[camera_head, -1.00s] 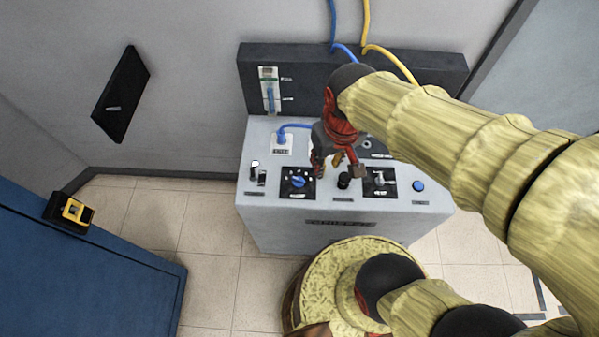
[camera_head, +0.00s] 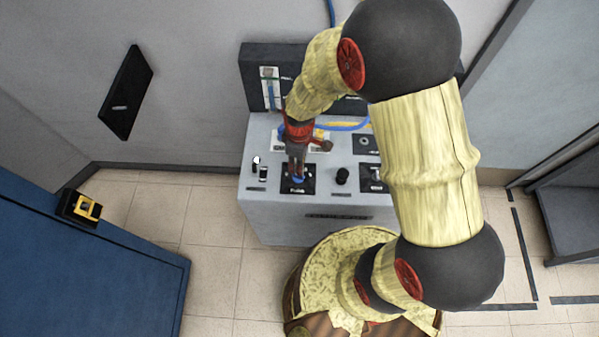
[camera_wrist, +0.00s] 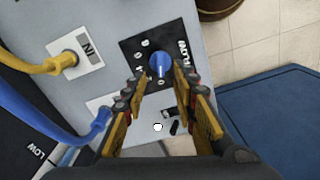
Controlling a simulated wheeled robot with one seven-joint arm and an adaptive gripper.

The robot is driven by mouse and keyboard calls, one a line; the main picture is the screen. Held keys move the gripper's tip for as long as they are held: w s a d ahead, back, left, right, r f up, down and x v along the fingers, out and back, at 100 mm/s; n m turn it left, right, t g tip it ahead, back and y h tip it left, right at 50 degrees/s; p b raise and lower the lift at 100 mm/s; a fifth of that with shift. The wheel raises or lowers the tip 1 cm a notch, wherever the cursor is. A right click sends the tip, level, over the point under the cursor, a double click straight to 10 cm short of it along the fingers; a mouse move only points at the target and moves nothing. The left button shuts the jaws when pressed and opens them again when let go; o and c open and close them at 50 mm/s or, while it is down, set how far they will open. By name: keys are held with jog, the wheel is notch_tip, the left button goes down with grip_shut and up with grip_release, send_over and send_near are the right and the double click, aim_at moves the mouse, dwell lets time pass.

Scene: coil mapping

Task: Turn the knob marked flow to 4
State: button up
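The flow knob (camera_wrist: 160,65) is blue with a pale pointer line, on a black square plate (camera_wrist: 134,47) lettered FLOW with numerals around the dial. I cannot tell which numeral the pointer meets. My gripper (camera_wrist: 161,80) is open, its fingertips apart on either side of the knob's near end in the wrist view; I cannot tell whether they touch it. In the head view my gripper (camera_head: 297,166) points down over the knob (camera_head: 298,180), partly hiding it and its plate. The grey console (camera_head: 263,210) carries the plate on its top.
A black knob (camera_head: 342,175) stands to the right, with another black plate (camera_head: 372,180) beyond it. A small switch (camera_head: 263,173) is to the left. In the wrist view, yellow (camera_wrist: 35,66) and blue (camera_wrist: 60,118) cables plug into the console near my fingers.

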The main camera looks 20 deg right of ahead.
notch_tip(320, 180, down, 7)
jog(key=shift+f+b, duration=0.1)
jog(key=shift+b, duration=0.3)
jog(key=shift+c, duration=0.4)
grip_shut()
